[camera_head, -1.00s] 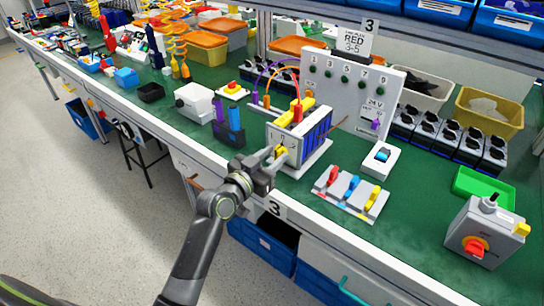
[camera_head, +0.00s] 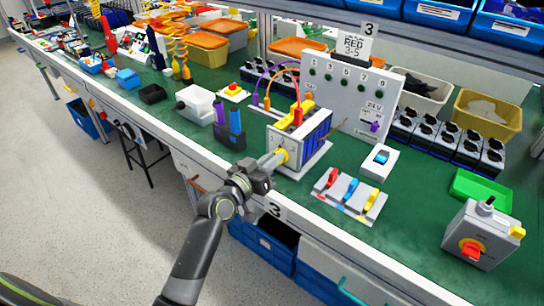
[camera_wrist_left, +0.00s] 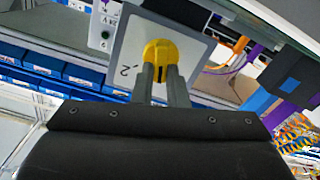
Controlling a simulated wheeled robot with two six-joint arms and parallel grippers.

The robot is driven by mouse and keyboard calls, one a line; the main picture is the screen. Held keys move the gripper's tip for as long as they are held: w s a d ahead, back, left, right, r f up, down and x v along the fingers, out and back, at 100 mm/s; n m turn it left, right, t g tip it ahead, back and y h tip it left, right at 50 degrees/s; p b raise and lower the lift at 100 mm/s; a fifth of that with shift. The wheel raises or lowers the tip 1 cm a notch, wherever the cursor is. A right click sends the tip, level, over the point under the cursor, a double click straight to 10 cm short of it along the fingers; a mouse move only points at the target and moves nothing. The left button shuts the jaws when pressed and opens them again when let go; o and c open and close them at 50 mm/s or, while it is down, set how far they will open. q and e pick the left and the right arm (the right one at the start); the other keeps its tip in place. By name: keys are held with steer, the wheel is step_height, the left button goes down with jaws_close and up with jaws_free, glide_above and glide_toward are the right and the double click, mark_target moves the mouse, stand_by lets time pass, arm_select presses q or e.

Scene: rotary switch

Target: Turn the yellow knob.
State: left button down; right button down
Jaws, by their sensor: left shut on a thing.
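The yellow knob (camera_wrist_left: 160,52) is on the pale front plate (camera_wrist_left: 128,45) of a box-shaped switch unit, with a black "2" printed on the plate. In the head view the knob (camera_head: 283,156) shows as a small yellow patch at the front of the unit (camera_head: 300,135), partly hidden by my gripper. My left gripper (camera_wrist_left: 160,75) has its two fingers shut on the knob, one on each side of it; it also shows in the head view (camera_head: 272,162). My right gripper is not in view.
Red, blue and yellow switches on a pale block (camera_head: 349,193) stand right of the unit. A grey box with a red knob (camera_head: 483,235) stands far right. An upright panel (camera_head: 350,90) with cables stands behind.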

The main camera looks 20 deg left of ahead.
arm_select(q)
steer(key=shift+a+n+p, duration=0.1)
steer(key=shift+n+p, duration=0.25)
steer(key=shift+n, duration=0.45)
steer(key=shift+n+p, duration=0.4)
steer(key=shift+n, duration=0.7)
steer(key=shift+a+f+n, duration=0.1)
steer(key=shift+n, duration=0.8)
steer(key=shift+w, duration=0.1)
steer(key=c, duration=1.4)
jaws_free()
steer(key=shift+c, duration=0.2)
